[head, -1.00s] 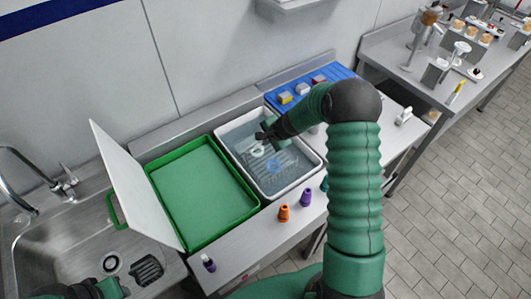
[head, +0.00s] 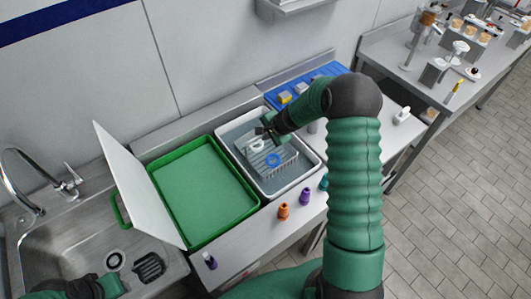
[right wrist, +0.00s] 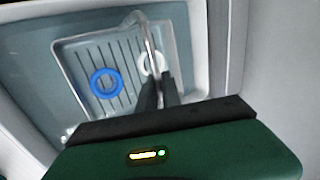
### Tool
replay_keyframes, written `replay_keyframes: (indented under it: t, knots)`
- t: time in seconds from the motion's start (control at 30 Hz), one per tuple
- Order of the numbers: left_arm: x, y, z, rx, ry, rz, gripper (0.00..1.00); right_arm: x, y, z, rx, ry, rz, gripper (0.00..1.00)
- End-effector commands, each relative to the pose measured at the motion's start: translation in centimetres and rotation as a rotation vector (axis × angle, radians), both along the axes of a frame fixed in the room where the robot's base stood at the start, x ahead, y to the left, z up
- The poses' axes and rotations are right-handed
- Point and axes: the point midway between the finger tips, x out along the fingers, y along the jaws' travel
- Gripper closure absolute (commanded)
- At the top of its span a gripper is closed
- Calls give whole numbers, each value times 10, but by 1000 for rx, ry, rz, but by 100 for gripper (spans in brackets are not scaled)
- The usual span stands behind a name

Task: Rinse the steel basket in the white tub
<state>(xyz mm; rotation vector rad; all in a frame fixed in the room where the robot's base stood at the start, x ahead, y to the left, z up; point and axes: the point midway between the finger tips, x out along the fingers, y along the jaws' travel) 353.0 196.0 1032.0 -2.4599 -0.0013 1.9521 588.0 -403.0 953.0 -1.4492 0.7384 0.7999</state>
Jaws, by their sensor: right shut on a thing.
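The steel basket (head: 284,168) is inside the white tub (head: 298,183), over the bluish water. Its slatted floor also shows in the right wrist view (right wrist: 121,75). A blue ring (head: 273,160) and a white ring (head: 257,145) lie in the basket. My right gripper (head: 267,133) reaches into the tub from above and is shut on the basket's thin handle (right wrist: 149,38). I cannot tell whether the basket's bottom touches the water. My left arm's end (head: 108,287) is at the lower left edge over the sink, and its jaws are not clear.
A green tray (head: 205,190) is left of the tub, with a white board (head: 138,185) leaning up at its left. The sink (head: 60,235) is further left. Orange (head: 283,211) and purple (head: 305,196) cone-like pieces stand in front. A blue mat (head: 268,92) lies behind the tub.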

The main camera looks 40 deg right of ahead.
Motion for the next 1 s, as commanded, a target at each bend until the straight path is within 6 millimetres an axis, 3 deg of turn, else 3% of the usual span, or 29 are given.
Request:
replay_keyframes:
  t: [0.03,1.0]
  knots:
    - [0,0,9,0,0,0,64,1,0,10,-1,-2,0,100]
    - [0,0,85,0,0,0,64,1,0,102,-1,-2,0,100]
